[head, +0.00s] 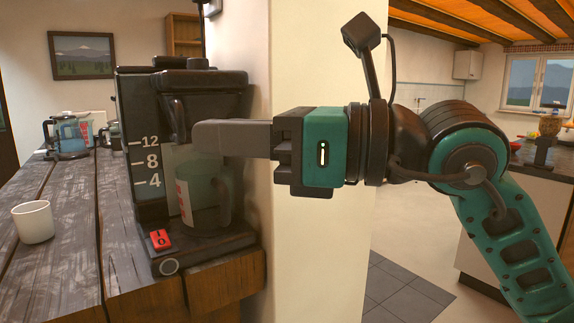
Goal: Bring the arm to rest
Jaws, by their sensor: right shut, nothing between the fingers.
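My right arm comes in from the right with its teal gripper (208,137) level and pointing left. Its grey fingers are shut with nothing between them. The fingertips are in front of the black coffee maker (134,150), by the upper part of the glass carafe (205,190). I cannot tell whether they touch it. The carafe stands in the coffee maker, its handle toward the right. A red switch (160,239) sits on the machine's base. My left gripper is not in view.
The coffee maker stands at the corner of a dark wooden counter (75,275), against a pale wall pillar (325,235). A white cup (33,222) stands on the left. A glass kettle (66,137) is farther back. Open floor lies to the right of the pillar.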

